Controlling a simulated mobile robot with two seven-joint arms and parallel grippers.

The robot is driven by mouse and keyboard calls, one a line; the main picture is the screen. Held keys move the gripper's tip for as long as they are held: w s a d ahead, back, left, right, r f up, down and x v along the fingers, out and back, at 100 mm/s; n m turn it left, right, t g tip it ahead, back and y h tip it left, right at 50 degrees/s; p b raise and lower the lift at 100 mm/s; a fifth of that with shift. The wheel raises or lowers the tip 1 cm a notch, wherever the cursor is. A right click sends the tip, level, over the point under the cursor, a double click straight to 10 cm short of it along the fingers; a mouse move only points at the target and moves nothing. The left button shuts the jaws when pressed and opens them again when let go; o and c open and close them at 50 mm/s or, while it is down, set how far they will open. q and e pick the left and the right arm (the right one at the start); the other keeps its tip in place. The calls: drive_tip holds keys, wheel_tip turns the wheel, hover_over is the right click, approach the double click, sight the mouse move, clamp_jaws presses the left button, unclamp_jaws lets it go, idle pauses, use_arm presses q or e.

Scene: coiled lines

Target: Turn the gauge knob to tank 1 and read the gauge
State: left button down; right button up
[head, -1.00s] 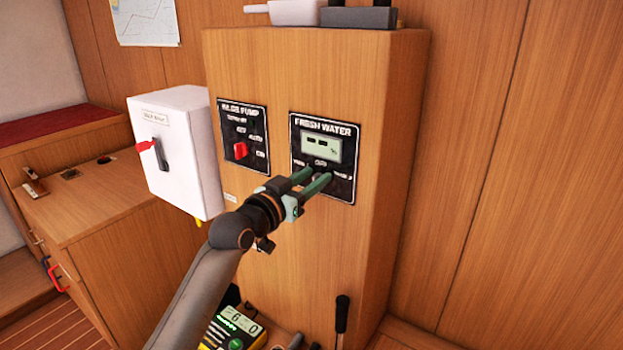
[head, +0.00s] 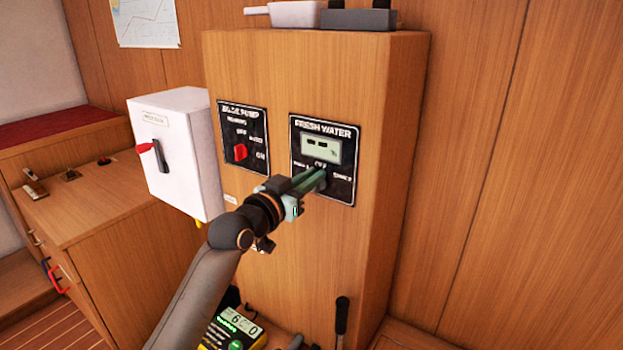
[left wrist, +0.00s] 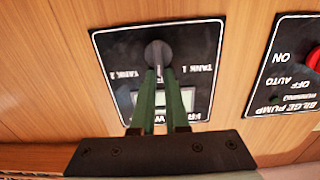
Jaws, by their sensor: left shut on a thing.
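The FRESH WATER gauge panel (head: 345,190) is black, on the front of a wooden cabinet. Its pale green display (head: 321,149) shows two small dark blocks, too small to read. My left gripper (head: 318,178) reaches the panel from below left, its green fingers shut on the gauge knob below the display. In the left wrist view the panel appears upside down. The dark round knob (left wrist: 158,50) sits between the fingertips (left wrist: 160,75), with TANK 1 to its right and TANK 2 to its left. The fingers partly hide the OFF label and display. My right gripper is not in view.
The BILGE PUMP panel (head: 245,136) with a red knob is left of the gauge. A white box (head: 185,185) with a red-tipped lever juts out further left. A pan (head: 296,13) and a dark box (head: 357,18) sit on top. A yellow-black meter (head: 228,330) is below.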

use_arm(q)
drive_tip(key=shift+f+n+p, duration=0.4)
drive_tip(key=shift+f+p, duration=0.05)
drive_tip(key=shift+f, duration=0.2)
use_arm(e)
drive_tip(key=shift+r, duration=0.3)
use_arm(q)
drive_tip(key=n+p, duration=0.4)
drive_tip(key=n, duration=0.1)
drive_tip(key=n+p, duration=0.2)
drive_tip(key=n, duration=0.1)
drive_tip(key=shift+w+a+f, duration=0.3)
drive_tip(key=shift+a, duration=0.05)
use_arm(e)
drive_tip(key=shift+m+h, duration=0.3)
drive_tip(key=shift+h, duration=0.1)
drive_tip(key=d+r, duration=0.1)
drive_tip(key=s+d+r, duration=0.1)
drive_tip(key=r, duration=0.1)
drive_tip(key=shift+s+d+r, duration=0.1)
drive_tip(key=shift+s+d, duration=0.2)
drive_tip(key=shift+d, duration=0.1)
use_arm(q)
drive_tip(key=c, duration=0.9)
unclamp_jaws()
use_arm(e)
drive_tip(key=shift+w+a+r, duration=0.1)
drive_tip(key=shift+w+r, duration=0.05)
use_arm(q)
drive_tip(key=shift+r, duration=0.15)
